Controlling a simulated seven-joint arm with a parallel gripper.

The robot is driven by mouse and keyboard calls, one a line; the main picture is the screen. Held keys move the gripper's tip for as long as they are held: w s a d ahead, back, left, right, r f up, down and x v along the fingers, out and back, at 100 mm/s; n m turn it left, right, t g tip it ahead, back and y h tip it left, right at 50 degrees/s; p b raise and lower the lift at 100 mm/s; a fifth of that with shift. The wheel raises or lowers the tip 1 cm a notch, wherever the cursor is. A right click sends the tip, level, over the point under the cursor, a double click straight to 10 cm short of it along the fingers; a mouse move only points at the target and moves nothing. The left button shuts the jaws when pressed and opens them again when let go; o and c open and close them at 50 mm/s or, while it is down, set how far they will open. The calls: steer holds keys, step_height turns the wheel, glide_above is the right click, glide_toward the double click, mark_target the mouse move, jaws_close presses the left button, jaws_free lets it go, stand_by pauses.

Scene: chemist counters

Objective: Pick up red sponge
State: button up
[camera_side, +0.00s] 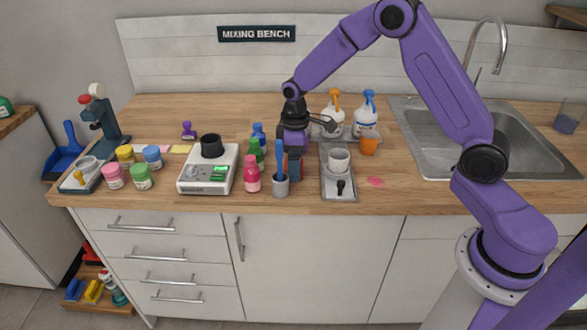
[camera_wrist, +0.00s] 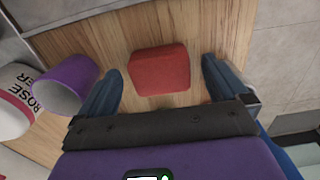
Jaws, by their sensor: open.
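The red sponge (camera_wrist: 158,70) is a small block lying on the wooden counter in the wrist view. My gripper (camera_wrist: 162,75) is open, with one blue finger on each side of the sponge and a gap of bare wood on both sides. In the side view my gripper (camera_side: 293,165) points straight down, low over the counter, behind a grey cup with a blue-handled tool. The sponge is mostly hidden there by the fingers and the cup.
In the side view a pink bottle (camera_side: 252,176) and a scale (camera_side: 190,187) are to the left, and a grey tray (camera_side: 337,190) to the right.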

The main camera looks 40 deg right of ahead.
steer(key=c, duration=1.1)
steer(key=shift+r, duration=0.1)
steer(key=shift+r, duration=0.55)
step_height(320, 180, up, 2)
steer(key=shift+s+r, duration=0.1)
steer(key=shift+r, duration=0.05)
steer(key=shift+s+d+r, duration=0.15)
steer(key=shift+s+r, duration=1.4)
steer(key=shift+s, duration=0.75)
steer(key=shift+s+d+r, duration=0.15)
steer(key=shift+s+r, duration=1.45)
steer(key=shift+s, duration=0.7)
steer(key=shift+s+d+r, duration=0.15)
steer(key=shift+s+r, duration=1.4)
steer(key=shift+s, duration=0.75)
steer(key=shift+d, duration=0.1)
